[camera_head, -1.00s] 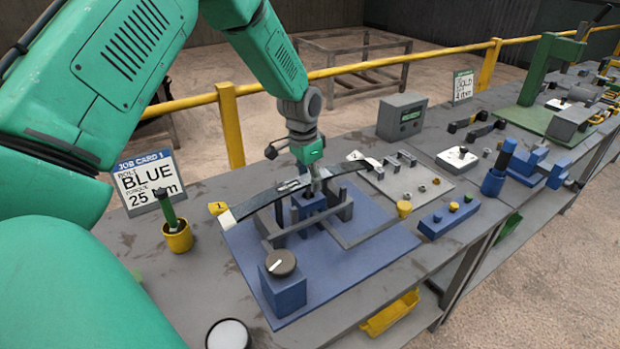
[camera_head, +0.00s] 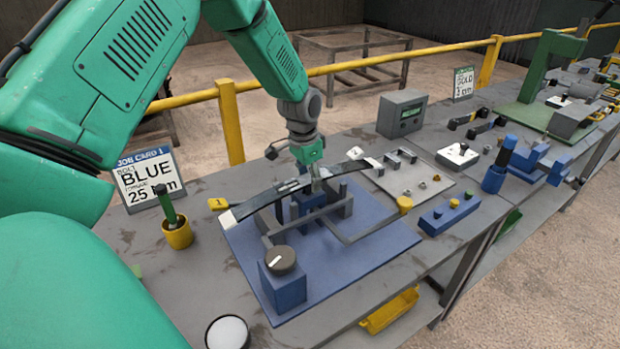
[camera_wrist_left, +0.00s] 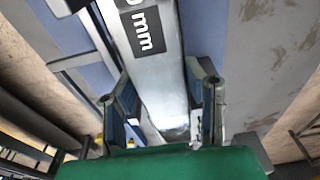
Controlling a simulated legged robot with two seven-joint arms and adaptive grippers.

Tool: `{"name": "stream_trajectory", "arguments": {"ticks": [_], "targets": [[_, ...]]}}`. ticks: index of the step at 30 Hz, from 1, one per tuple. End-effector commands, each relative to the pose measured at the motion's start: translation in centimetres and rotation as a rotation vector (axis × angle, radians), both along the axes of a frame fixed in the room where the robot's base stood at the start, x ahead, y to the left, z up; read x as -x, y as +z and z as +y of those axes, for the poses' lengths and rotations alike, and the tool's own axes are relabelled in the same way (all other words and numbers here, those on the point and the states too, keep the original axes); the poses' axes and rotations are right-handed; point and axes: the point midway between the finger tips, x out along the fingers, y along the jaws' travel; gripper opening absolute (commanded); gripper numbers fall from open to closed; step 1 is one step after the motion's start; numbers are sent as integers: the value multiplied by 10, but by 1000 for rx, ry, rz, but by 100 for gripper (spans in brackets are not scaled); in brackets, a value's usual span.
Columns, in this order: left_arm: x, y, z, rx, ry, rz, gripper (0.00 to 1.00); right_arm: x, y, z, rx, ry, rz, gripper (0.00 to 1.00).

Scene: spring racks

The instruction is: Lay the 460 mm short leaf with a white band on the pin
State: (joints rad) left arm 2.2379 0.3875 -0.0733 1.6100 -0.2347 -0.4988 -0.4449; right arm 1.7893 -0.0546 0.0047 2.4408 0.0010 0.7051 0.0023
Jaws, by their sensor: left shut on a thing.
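A long, dark, slightly bowed leaf (camera_head: 262,203) with pale ends lies across the blue fixture (camera_head: 306,206) in the head view. My left gripper (camera_head: 317,182) comes down from above and is shut on the leaf near its middle. In the left wrist view the leaf (camera_wrist_left: 152,65) runs between the two fingers of the left gripper (camera_wrist_left: 163,105). Its dark label ends in "0 mm"; the first digits are cut off. A bright patch shows on it near the fingers; I cannot tell whether this is a white band. I cannot make out the pin. My right gripper is not in view.
The fixture stands on a blue base plate (camera_head: 375,243) with a dark knob (camera_head: 281,260) at its front. A yellow cup (camera_head: 178,235) with a green-handled tool and a job card (camera_head: 148,180) stand left. A grey plate with small parts (camera_head: 412,183) lies right.

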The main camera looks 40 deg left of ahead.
Motion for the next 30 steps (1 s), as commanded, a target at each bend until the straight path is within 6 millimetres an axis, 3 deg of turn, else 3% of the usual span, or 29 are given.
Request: {"name": "stream_trajectory", "arguments": {"ticks": [29, 30], "targets": [[-2, -19, 0, 0, -1, -4, 4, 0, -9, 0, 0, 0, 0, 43], [-2, -19, 0, -1, -1, -5, 46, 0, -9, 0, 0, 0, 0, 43]]}}
